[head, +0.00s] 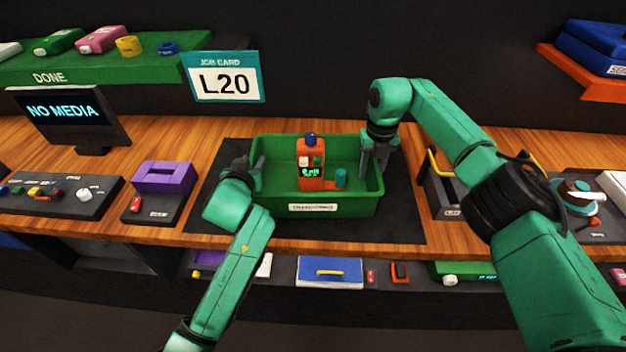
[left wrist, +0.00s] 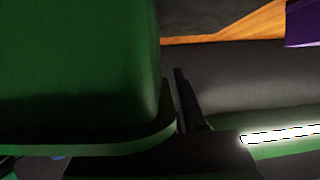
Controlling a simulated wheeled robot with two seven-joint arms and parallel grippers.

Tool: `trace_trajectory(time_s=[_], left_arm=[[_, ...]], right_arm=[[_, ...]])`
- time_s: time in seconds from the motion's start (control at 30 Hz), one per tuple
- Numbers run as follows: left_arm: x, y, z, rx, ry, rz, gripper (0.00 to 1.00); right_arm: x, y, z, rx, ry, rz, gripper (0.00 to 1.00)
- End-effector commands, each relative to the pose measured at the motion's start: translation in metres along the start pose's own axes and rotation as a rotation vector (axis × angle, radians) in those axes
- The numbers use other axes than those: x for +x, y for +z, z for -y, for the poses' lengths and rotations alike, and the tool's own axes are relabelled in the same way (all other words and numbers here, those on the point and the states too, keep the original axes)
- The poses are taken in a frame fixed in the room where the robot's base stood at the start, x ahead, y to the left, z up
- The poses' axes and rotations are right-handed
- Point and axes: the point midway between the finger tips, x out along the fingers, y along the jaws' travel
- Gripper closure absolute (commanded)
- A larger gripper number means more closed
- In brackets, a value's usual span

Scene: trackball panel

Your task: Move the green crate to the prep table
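The green crate (head: 352,207) sits level on a dark mat on the wooden counter, with a white label on its front. It holds an orange device (head: 310,172) with a lit display and a small teal cylinder (head: 340,177). My left gripper (head: 252,176) is at the crate's left wall; in the left wrist view one dark finger (left wrist: 187,100) is close beside the crate's rim (left wrist: 130,137), the other is hidden. My right gripper (head: 375,160) is at the right wall, its two fingers apart on either side of the rim. I cannot make out the prep table.
A purple box (head: 165,178) and a control panel (head: 60,196) stand left of the mat (head: 405,228). A dark caddy with a yellow handle (head: 432,165) stands close on the right. A green shelf marked DONE (head: 110,66) is behind. A lower shelf holds several items.

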Motion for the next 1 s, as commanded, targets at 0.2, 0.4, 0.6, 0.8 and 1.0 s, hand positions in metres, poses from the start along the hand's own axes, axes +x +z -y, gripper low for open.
trace_trajectory(time_s=[0.2,0.4,0.6,0.8,1.0], left_arm=[[-0.0004,-0.0002,-0.0001,0.000,0.000,0.000,0.87],[-0.0005,-0.0001,0.0000,0.001,0.000,0.000,1.00],[-0.0006,-0.0001,0.0000,0.001,0.000,0.000,1.00],[-0.0007,0.0000,0.0000,0.001,0.000,0.000,1.00],[-0.0007,0.0001,0.0000,0.001,0.000,0.000,1.00]], right_arm=[[-0.0005,0.0000,-0.0001,0.000,0.000,0.000,0.87],[-0.0006,0.0001,-0.0001,0.000,0.000,0.000,1.00],[-0.0007,0.0001,-0.0001,0.000,0.000,0.000,1.00],[-0.0008,0.0002,0.0000,0.000,0.000,0.000,1.00],[-0.0008,0.0002,0.0000,0.000,0.000,0.001,1.00]])
